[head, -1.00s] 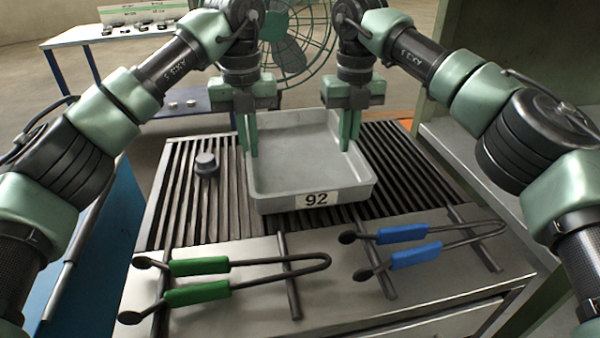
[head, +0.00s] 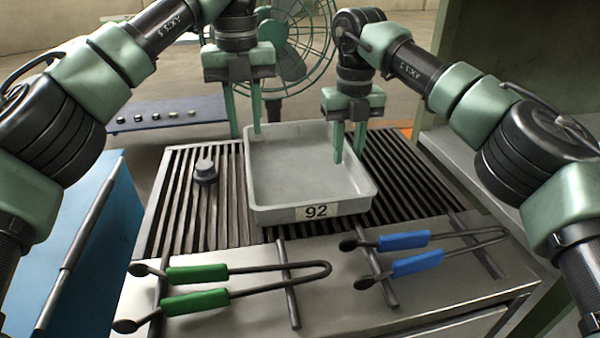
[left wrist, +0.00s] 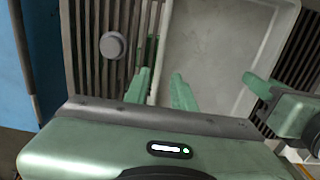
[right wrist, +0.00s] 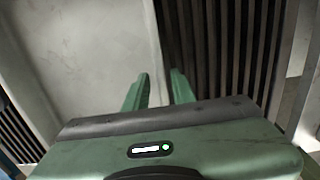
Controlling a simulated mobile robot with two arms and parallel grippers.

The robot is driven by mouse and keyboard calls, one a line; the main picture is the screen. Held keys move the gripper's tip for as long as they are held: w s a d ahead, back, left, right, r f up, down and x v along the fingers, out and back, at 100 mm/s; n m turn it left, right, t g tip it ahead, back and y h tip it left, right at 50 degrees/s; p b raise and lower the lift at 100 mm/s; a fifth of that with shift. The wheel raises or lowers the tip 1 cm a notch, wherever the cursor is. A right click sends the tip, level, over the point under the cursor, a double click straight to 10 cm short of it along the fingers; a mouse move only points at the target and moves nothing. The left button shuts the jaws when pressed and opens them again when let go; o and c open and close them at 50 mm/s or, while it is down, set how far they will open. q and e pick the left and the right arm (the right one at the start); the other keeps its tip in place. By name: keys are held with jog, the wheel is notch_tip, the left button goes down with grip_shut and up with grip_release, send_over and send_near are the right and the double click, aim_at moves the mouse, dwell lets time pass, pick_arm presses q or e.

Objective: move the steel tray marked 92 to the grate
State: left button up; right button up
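The grey steel tray marked 92 (head: 300,216) sits level on the dark slatted grate (head: 190,215), its label facing me. It also shows in the left wrist view (left wrist: 215,45) and the right wrist view (right wrist: 85,50). My left gripper (head: 244,130) is open and empty, raised above the tray's left rim. My right gripper (head: 349,156) is open at the right wall, one finger on the inner side and one on the outer side. I cannot tell whether its fingers touch the wall.
A grey knobbed weight (head: 205,172) stands on the grate left of the tray. Green-handled tongs (head: 197,273) and blue-handled tongs (head: 404,240) lie on the steel ledge in front. A fan (head: 293,62) stands behind. A blue cabinet (head: 95,265) is at the left.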

pick_arm(q)
notch_tip(320, 180, up, 5)
jog(key=shift+f, duration=0.15)
pick_arm(e)
notch_tip(320, 180, up, 8)
jog(key=shift+f, duration=0.25)
